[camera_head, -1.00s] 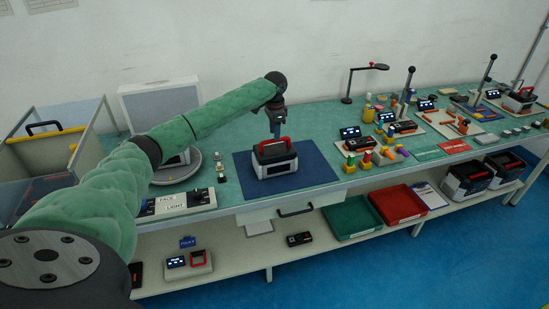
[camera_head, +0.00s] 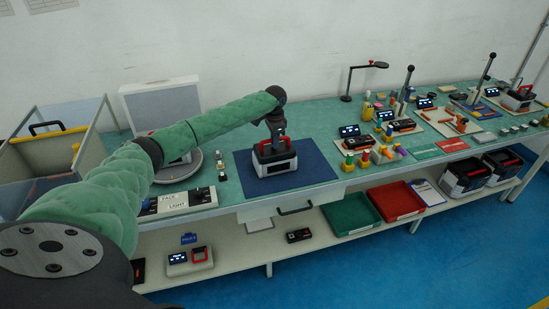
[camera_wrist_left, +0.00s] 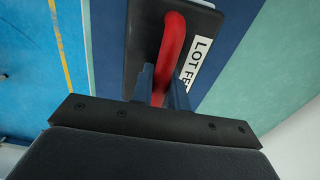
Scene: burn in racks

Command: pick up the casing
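The casing (camera_head: 275,165) is a black and white box with a red handle on top. It sits upright on the blue mat (camera_head: 316,165) on the bench. My left gripper (camera_head: 276,137) points down over it from above. In the left wrist view, my left gripper's two fingers (camera_wrist_left: 162,88) stand on either side of the red handle (camera_wrist_left: 171,45) with no clear gap, so it looks shut on it. Part of a white "LOT" label (camera_wrist_left: 201,62) shows on the casing's dark top. My right gripper is not in view.
A round grey plate (camera_head: 180,174) and a switch panel (camera_head: 180,203) lie left of the mat. Colored pieces (camera_head: 366,157) and small devices crowd the bench to the right. Green (camera_head: 350,215) and red (camera_head: 397,202) trays stand on the lower shelf.

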